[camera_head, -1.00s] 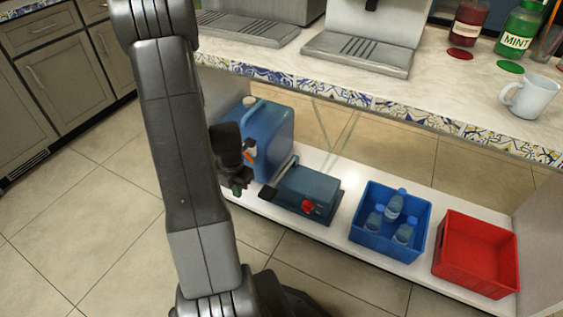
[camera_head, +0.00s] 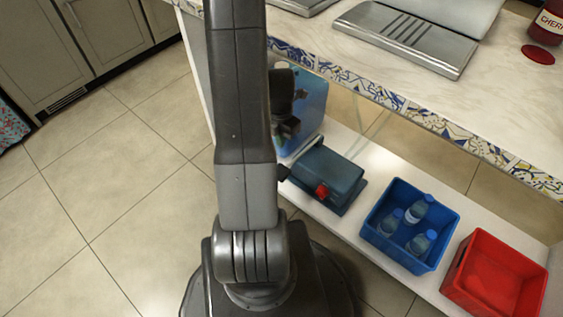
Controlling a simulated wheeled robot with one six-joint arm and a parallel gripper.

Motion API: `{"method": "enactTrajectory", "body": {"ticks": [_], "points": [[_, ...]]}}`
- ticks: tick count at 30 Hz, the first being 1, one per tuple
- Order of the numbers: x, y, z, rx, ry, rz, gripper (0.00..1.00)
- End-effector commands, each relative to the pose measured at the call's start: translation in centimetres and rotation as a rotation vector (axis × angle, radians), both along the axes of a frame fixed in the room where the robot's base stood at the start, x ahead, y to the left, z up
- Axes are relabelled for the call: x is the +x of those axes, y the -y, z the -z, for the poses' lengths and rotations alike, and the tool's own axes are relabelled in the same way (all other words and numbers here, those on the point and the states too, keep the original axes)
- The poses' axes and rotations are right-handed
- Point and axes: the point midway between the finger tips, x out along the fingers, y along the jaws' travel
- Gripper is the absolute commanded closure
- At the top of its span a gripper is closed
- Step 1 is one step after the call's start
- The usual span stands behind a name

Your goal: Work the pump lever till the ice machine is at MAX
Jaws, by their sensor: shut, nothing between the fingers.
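The pump is a low teal-blue box (camera_head: 330,177) with a red knob (camera_head: 321,191), standing on the white shelf under the counter. A short black piece (camera_head: 284,172), apparently the end of its lever, sticks out at the box's left, partly hidden by my arm. My gripper (camera_head: 287,132) is dark and shut with nothing in it. It appears above and left of the pump, in front of the blue jug (camera_head: 313,105), apart from the lever as far as I can tell. Metal machines with drip trays (camera_head: 404,37) stand on the counter; no MAX mark or gauge is visible.
A blue crate (camera_head: 446,241) with several water bottles and a red empty crate (camera_head: 450,283) stand right of the pump on the shelf (camera_head: 368,158). The tiled counter edge (camera_head: 440,126) overhangs them. Tiled floor at left is clear.

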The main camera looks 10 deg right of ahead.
Motion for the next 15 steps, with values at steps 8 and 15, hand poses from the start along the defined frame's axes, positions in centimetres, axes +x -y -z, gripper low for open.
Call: {"method": "enactTrajectory", "body": {"ticks": [8,15], "points": [[-0.1,0.0,3.6,0.001,-0.004,0.000,1.00],[-0.1,0.0,8.9,0.001,-0.005,0.000,1.00]]}}
